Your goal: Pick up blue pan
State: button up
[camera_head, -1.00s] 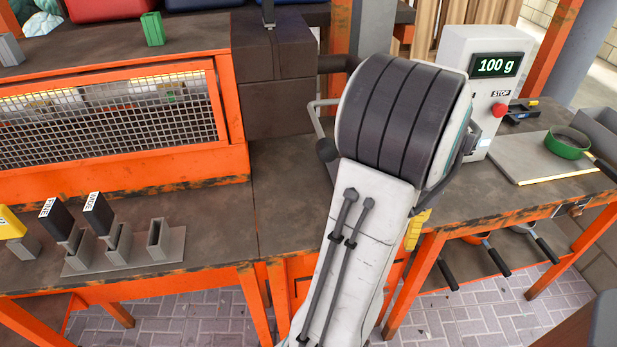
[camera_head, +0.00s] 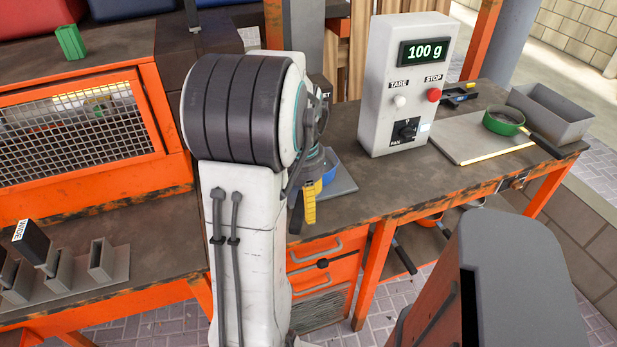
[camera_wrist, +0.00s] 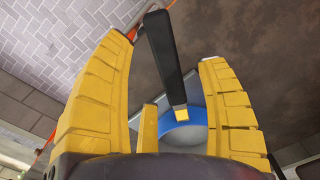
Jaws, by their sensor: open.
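The blue pan (camera_head: 330,166) sits on a grey plate on the workbench, partly hidden behind my arm in the head view. In the wrist view its blue bowl (camera_wrist: 186,136) is at the lower middle, and its black handle (camera_wrist: 163,55) rises between the fingers. My gripper (camera_wrist: 166,52) is open, with yellow fingers on either side of the handle and a visible gap to each. One yellow finger (camera_head: 311,201) shows in the head view beside the pan, at the bench's front. I cannot tell how far the fingers are above the handle.
A scale box (camera_head: 402,85) reading 100 g stands right of the pan. A green pan (camera_head: 503,121) lies on the plate beyond it, near a grey bin (camera_head: 551,112). An orange pan (camera_head: 432,219) is under the bench. Orange drawers (camera_head: 322,262) are below the blue pan.

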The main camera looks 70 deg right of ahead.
aim_at(302, 213)
jog(key=shift+a+f, duration=0.15)
jog(key=shift+f, duration=1.05)
jog(key=shift+a+f, duration=0.1)
jog(key=shift+f, duration=1.05)
jog(key=shift+r, duration=0.1)
grip_shut()
